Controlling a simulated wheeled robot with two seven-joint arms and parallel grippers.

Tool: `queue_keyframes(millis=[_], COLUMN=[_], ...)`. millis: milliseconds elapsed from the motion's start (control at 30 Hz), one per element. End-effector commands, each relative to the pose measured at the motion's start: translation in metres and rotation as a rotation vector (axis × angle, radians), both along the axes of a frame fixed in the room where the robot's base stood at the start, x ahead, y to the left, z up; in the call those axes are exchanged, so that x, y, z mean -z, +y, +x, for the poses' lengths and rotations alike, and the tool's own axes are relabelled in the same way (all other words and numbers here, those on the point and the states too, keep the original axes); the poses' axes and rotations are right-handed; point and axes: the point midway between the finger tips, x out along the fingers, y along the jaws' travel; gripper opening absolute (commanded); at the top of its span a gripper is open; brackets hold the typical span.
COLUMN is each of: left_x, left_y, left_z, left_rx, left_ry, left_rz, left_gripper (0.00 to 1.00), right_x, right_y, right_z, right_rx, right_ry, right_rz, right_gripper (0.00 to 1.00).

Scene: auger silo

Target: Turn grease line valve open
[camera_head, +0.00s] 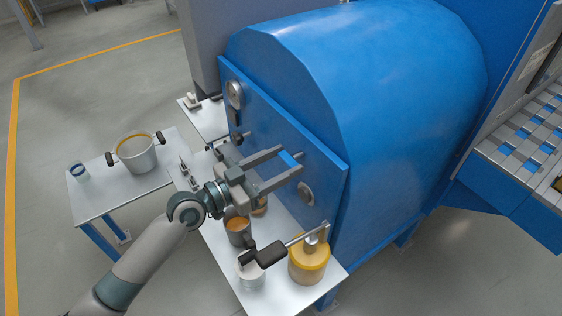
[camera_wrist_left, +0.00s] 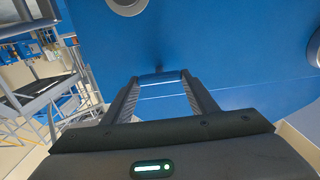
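No part in view is clearly marked as the grease line valve. My left gripper (camera_head: 289,160) is in front of the blue machine's flat front panel (camera_head: 325,178), above and behind the lever. Its fingers are wide apart, and a bright blue strip shows between the tips. The strip also shows in the left wrist view, between the fingertips (camera_wrist_left: 160,78); I cannot tell what it is. My right gripper is out of view.
The panel carries a round gauge (camera_head: 235,94) and a round disc (camera_head: 305,192). A narrow pale table (camera_head: 215,240) below holds mugs and pots. A side table (camera_head: 90,205) bears a large two-handled pot (camera_head: 137,155). Grey floor is free at left.

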Motion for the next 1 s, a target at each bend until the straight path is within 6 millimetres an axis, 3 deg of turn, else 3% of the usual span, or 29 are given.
queue_keyframes(millis=[567,1000], left_x=[-0.0002,-0.0005], left_y=[0.0005,0.0013], left_z=[0.0002,0.0016], left_rx=[0.000,0.000], left_ry=[0.063,0.326], left_rz=[-0.046,-0.237], left_gripper=[0.31,0.31], right_x=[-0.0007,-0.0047], right_y=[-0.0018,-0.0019], right_z=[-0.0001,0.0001], right_rx=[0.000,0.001], right_ry=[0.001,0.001], right_rz=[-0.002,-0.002], right_gripper=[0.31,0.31])
